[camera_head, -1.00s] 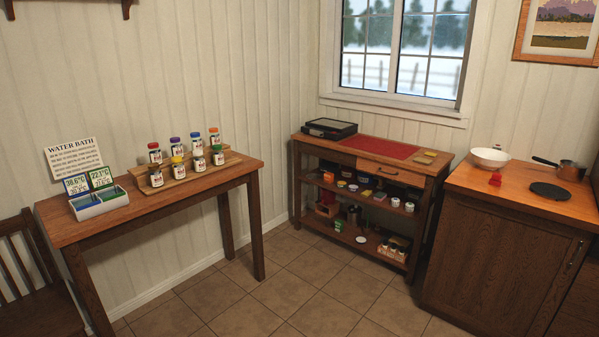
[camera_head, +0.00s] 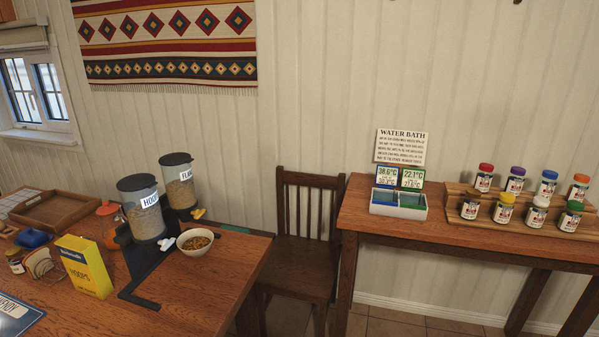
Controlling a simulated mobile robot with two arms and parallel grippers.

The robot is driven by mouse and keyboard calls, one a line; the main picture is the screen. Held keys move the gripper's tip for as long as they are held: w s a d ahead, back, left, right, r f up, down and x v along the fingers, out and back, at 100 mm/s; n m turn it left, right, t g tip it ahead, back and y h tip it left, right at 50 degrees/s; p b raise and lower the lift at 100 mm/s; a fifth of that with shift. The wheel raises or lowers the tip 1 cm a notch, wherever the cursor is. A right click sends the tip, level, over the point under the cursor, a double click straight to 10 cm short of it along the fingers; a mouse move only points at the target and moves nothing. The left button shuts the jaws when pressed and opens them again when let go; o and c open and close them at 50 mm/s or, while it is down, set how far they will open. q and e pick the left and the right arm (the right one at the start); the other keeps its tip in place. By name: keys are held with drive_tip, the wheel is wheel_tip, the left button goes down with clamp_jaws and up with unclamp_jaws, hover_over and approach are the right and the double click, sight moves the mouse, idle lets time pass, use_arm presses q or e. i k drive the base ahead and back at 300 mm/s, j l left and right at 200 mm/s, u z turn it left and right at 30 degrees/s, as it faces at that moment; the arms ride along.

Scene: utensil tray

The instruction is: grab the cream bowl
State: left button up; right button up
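A cream-coloured bowl (camera_head: 198,252) stands upright on the wooden table at the left, near the table's right end. It holds brown cereal-like pieces. It sits just in front of the cereal dispenser marked FLAKES (camera_head: 178,187) and to the right of the one marked HOOPS (camera_head: 143,212). Neither of my grippers is in view.
A yellow box (camera_head: 84,266), a wooden tray (camera_head: 55,211), a jar (camera_head: 15,262) and an orange item (camera_head: 108,208) share the left table (camera_head: 205,290). A wooden chair (camera_head: 305,269) stands between it and the right table (camera_head: 400,228), which holds a spice rack and a water-bath tray (camera_head: 384,210).

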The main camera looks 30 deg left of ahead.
sight(193, 242)
drive_tip(key=i+u, duration=0.2)
drive_tip(key=u, duration=0.25)
drive_tip(key=i+l+u, duration=0.1)
drive_tip(key=u, duration=0.4)
drive_tip(key=i+l+u, duration=0.25)
drive_tip(key=u, duration=0.2)
drive_tip(key=i+l+u, duration=0.2)
drive_tip(key=u, duration=0.25)
drive_tip(key=i+l+u, duration=0.1)
drive_tip(key=l+u, duration=0.2)
drive_tip(key=u, duration=0.15)
